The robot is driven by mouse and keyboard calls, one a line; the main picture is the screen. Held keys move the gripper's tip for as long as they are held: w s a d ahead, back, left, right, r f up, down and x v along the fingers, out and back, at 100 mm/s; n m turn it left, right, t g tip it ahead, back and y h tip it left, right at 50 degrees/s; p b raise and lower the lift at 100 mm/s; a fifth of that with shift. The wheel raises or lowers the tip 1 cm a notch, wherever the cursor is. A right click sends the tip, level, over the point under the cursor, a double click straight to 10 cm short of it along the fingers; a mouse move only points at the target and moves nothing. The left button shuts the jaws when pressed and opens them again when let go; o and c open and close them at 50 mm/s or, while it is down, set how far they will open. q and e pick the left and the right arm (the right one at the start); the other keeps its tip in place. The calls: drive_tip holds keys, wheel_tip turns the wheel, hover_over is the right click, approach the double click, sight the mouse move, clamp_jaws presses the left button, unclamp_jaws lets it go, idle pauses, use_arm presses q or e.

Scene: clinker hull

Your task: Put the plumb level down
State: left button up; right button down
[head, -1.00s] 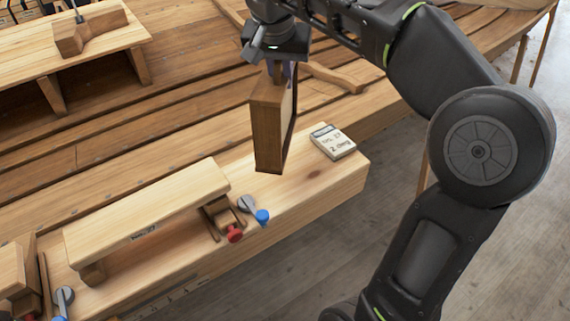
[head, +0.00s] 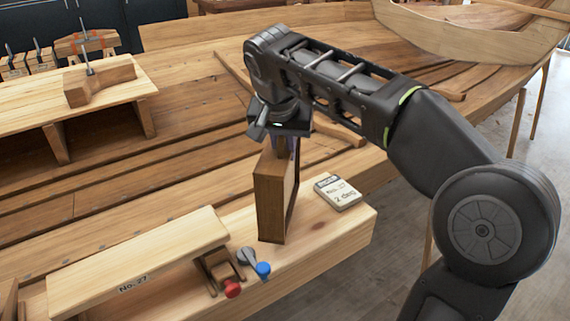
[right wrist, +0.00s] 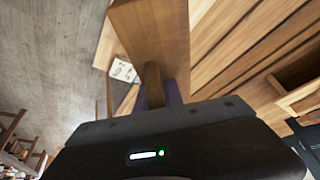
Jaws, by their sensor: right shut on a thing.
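The plumb level (head: 272,197) is a tall, narrow wooden frame. In the head view it hangs upright from my right gripper (head: 285,143), which is shut on its top. Its lower end is at or just above the pale bench plank (head: 318,228); I cannot tell whether it touches. In the right wrist view the level (right wrist: 155,35) extends away from my gripper's fingers (right wrist: 160,92), and its far end is cut off. My left gripper is not in view.
A small card block marked "No. 27, 2 deg" (head: 338,192) lies right of the level. Left of it stand a "No. 27" wooden piece (head: 140,262), a red knob (head: 231,288) and a blue-ended lever (head: 262,269). Hull planks (head: 130,195) run behind.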

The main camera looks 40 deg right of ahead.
sight(285, 165)
wheel_tip(285, 165, down, 3)
drive_tip(key=shift+f, duration=0.35)
drive_tip(key=c, duration=1.9)
unclamp_jaws()
drive_tip(key=shift+f, duration=0.1)
drive_tip(key=o, duration=0.4)
drive_tip(key=shift+o, duration=0.2)
